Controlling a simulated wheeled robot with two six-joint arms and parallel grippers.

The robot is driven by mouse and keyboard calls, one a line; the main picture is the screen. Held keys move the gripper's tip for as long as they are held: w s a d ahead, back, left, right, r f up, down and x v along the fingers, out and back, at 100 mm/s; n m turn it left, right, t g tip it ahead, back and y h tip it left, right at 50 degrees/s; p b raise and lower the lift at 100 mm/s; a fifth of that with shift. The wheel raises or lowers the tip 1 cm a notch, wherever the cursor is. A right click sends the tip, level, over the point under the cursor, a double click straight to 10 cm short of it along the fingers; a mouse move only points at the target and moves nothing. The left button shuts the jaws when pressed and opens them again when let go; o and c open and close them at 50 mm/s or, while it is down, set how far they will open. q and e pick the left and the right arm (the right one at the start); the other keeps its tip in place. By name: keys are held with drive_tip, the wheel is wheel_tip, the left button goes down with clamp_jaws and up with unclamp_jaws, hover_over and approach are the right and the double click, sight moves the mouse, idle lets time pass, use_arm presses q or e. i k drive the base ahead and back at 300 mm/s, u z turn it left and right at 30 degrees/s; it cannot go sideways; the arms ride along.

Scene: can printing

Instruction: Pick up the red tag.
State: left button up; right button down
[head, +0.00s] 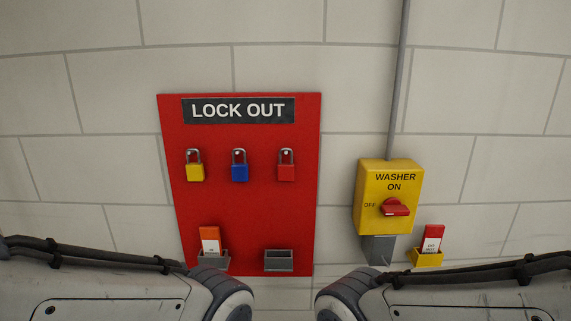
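A red tag (433,236) with a white label stands upright in a small yellow holder (427,258) on the wall at the right, below and right of the washer switch box. An orange-red tag (210,236) with a white lower part stands in the left grey holder (212,261) on the red lock out board (248,220). Parts of both my arms show along the bottom edge. Neither gripper is in view, so their distance to the tags cannot be told.
Yellow (194,171), blue (239,171) and red (286,171) padlocks hang on the board. The right grey holder (279,262) looks empty. The yellow washer switch box (376,180) sticks out from the wall, its red knob (395,208) in front and a grey pipe (397,90) above.

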sight(433, 237)
drive_tip(key=z, duration=0.85)
